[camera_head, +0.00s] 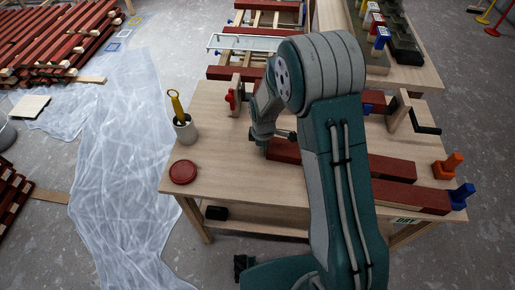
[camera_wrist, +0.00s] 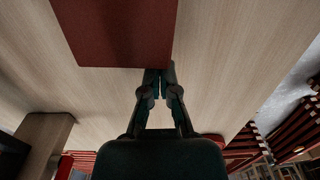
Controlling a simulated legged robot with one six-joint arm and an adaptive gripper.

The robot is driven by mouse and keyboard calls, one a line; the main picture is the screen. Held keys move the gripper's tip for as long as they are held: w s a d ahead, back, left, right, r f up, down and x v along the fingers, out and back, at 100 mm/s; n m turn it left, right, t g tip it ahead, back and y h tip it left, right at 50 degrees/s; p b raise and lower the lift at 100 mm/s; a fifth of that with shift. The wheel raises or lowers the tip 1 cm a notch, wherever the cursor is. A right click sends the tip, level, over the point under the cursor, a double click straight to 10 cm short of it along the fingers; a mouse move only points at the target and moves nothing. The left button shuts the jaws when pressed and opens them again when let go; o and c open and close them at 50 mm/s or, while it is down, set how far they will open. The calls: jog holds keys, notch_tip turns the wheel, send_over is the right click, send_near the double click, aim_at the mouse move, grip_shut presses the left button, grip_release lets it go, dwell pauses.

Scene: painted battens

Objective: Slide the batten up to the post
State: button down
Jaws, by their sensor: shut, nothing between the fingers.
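A dark red batten (camera_head: 283,151) lies on the workbench, its middle hidden behind my arm. A red length (camera_head: 393,168) right of my arm seems to be the same batten; its right end is a short gap from the orange post (camera_head: 447,167). A second red batten (camera_head: 420,197) lies nearer the front, its right end at or very near the blue post (camera_head: 462,195). My gripper (camera_head: 265,147) is low at the first batten's left end. In the wrist view my gripper (camera_wrist: 161,73) is shut and empty, fingertips beside the batten's end face (camera_wrist: 115,35); contact is unclear.
A grey cup (camera_head: 185,131) with a yellow-handled tool and a red round lid (camera_head: 183,172) stand on the workbench (camera_head: 225,180) at left. A wooden block with a red clamp (camera_head: 231,98) stands behind. Another wooden block with a black handle (camera_head: 402,112) stands at the back right.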

aim_at(290, 152)
jog(key=shift+a, duration=0.15)
jog(key=d, duration=0.3)
jog(key=s+d, duration=0.1)
jog(key=d, duration=0.5)
jog(key=shift+s+d, duration=0.15)
jog(key=shift+s, duration=0.2)
jog(key=shift+a, duration=0.2)
